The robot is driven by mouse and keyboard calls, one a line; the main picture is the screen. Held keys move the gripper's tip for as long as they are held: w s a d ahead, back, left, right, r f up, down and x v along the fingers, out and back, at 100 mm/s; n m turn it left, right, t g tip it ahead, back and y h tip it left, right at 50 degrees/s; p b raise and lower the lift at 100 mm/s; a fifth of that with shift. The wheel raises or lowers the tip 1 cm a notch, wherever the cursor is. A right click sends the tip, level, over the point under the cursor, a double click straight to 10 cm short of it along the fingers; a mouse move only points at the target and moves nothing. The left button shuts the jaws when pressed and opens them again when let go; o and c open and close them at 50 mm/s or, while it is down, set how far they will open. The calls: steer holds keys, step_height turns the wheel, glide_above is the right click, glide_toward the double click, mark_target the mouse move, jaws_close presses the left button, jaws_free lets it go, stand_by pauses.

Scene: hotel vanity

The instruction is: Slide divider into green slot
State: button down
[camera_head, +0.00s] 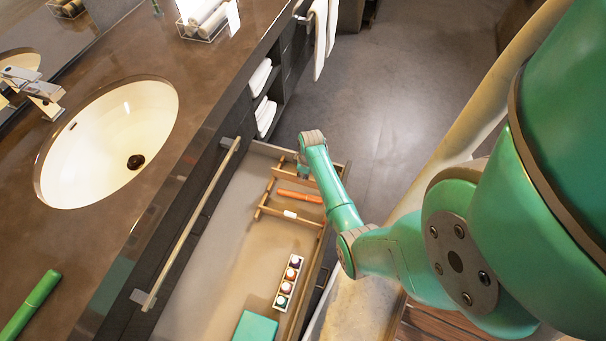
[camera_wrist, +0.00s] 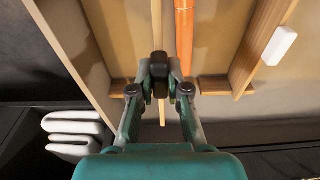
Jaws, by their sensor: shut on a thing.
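The divider appears in the wrist view as a thin, light wooden strip (camera_wrist: 156,25) running lengthwise under my gripper (camera_wrist: 160,78). My gripper's fingers are closed together on it, and the fingertips hide its middle. In the head view my gripper (camera_head: 303,170) is low inside the far end of the open drawer, and my arm partly covers it. Wooden rails (camera_wrist: 243,75) form a frame beside the divider. I cannot make out a green slot in either view, nor whether the divider is seated in anything.
An orange stick-like item (camera_wrist: 184,40) lies close to the right of the divider; it also shows in the head view (camera_head: 299,196). A white block (camera_wrist: 280,45) lies beyond a rail. The drawer (camera_head: 215,270) also holds a bottle tray (camera_head: 278,300) and teal box (camera_head: 256,327).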

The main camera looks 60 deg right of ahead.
mark_target(303, 184)
steer(key=shift+f, duration=2.4)
stand_by(0.4)
steer(key=c, duration=1.1)
jaws_free()
steer(key=shift+o, duration=0.2)
steer(key=r, duration=0.4)
steer(key=s+r, duration=0.1)
steer(key=r, duration=0.7)
steer(key=shift+s+d, duration=0.1)
steer(key=shift+s, duration=0.1)
